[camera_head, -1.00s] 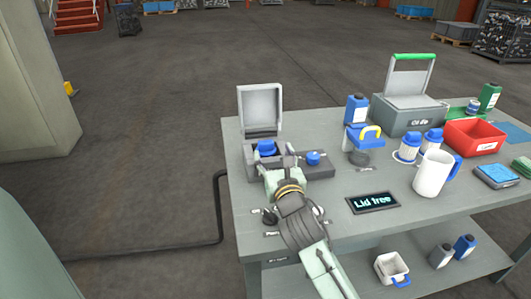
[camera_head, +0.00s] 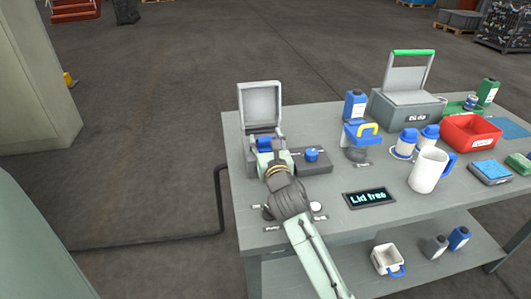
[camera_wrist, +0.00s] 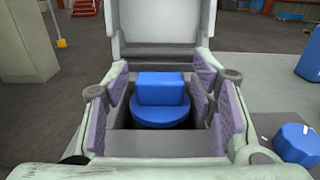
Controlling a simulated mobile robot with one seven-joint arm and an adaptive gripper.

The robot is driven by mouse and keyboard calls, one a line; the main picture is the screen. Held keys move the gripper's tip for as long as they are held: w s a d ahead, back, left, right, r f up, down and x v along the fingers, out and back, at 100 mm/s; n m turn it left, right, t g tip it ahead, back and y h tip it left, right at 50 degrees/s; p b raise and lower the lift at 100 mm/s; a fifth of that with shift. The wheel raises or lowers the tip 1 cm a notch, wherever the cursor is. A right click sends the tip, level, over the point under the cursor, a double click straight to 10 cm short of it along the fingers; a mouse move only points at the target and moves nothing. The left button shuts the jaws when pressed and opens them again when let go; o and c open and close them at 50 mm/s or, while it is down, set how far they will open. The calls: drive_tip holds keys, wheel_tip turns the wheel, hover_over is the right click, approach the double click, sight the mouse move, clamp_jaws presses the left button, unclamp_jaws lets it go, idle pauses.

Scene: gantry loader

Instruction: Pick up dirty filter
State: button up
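The dirty filter, as I take it, is the blue-topped piece (camera_wrist: 160,100) with a block-shaped handle, sitting in the open housing (camera_wrist: 160,143). In the head view its blue top (camera_head: 264,144) shows just beyond my gripper, in front of the raised grey lid (camera_head: 259,105). My gripper (camera_wrist: 162,92) is open, its purple-padded fingers on either side of the blue handle. A gap shows between the pads and the handle. The filter's lower body is hidden inside the housing.
A blue knob (camera_head: 311,154) sits to the right on the housing. A blue-and-yellow-handled piece (camera_head: 362,132), blue-capped filters (camera_head: 408,142), a white jug (camera_head: 428,169) and a red bin (camera_head: 471,133) stand farther right. A "Lid free" display (camera_head: 370,198) lies nearer the bench front.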

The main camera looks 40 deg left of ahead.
clamp_jaws()
idle(0.4)
idle(0.4)
drive_tip(key=shift+r, duration=0.45)
wheel_tip(320, 180, up, 6)
drive_tip(key=shift+r+b, duration=0.15)
drive_tip(key=shift+b, duration=0.35)
drive_tip(key=b+v, duration=1.8)
drive_tip(key=b, duration=0.1)
drive_tip(key=shift+b, duration=0.35)
